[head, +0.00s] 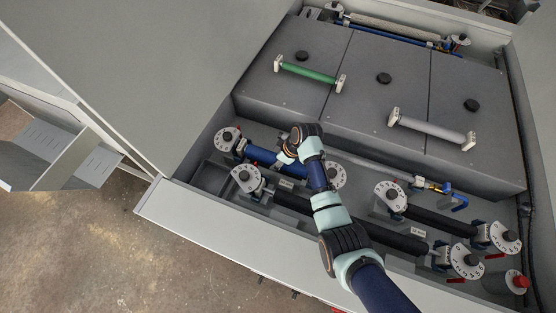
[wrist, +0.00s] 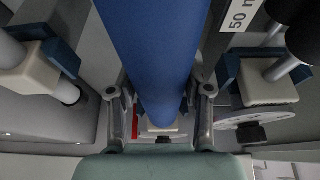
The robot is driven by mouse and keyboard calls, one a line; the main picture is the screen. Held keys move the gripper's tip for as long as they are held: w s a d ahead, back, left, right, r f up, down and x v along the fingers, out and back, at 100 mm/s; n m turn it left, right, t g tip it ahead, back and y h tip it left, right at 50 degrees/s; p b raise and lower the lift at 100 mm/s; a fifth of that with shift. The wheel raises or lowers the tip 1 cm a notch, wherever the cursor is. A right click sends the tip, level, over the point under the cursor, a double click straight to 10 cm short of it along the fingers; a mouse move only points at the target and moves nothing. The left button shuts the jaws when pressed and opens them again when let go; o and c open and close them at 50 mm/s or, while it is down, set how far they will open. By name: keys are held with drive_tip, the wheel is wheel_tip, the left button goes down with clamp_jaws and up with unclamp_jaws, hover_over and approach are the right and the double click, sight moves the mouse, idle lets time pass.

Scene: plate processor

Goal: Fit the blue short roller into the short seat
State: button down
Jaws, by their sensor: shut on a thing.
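The blue short roller (head: 262,155) lies in the lower left of the open processor, between two numbered dials, partly hidden by my arm. In the wrist view the roller (wrist: 158,50) runs lengthwise between my fingers. My gripper (wrist: 158,95) is shut on it, with one finger on each side. The short seat appears to be between the left dial (head: 228,138) and the right dial (head: 336,176). I cannot tell whether the roller rests in it or is just above. A white end block (wrist: 162,131) shows beyond the roller's lower end.
Black rollers (head: 295,202) with numbered dials lie in front and to the right. A green-rollered handle (head: 310,73) and a grey one (head: 431,128) stand on the grey covers behind. White blocks with blue brackets flank the gripper at left (wrist: 38,75) and right (wrist: 265,85).

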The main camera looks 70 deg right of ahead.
drive_tip(key=shift+f, duration=0.3)
drive_tip(key=shift+c, duration=2.4)
unclamp_jaws()
drive_tip(key=p+v, duration=0.1)
drive_tip(key=v, duration=1.1)
drive_tip(key=shift+r+p, duration=0.35)
drive_tip(key=w+a+r+t+h, duration=0.15)
drive_tip(key=w+a+r, duration=0.3)
drive_tip(key=a, duration=0.45)
drive_tip(key=w+a+r+t, duration=0.25)
drive_tip(key=w+a, duration=0.25)
drive_tip(key=a, duration=0.4)
drive_tip(key=w+a+r+t, duration=0.1)
drive_tip(key=w+a+r, duration=0.4)
drive_tip(key=a, duration=0.5)
drive_tip(key=s+a+r+t, duration=0.1)
drive_tip(key=a+r, duration=0.3)
drive_tip(key=a, duration=0.3)
drive_tip(key=s+a+r+t+y, duration=0.1)
drive_tip(key=s+a+r+t, duration=0.1)
drive_tip(key=a+r, duration=0.2)
drive_tip(key=a, duration=0.3)
drive_tip(key=shift+r, duration=0.3)
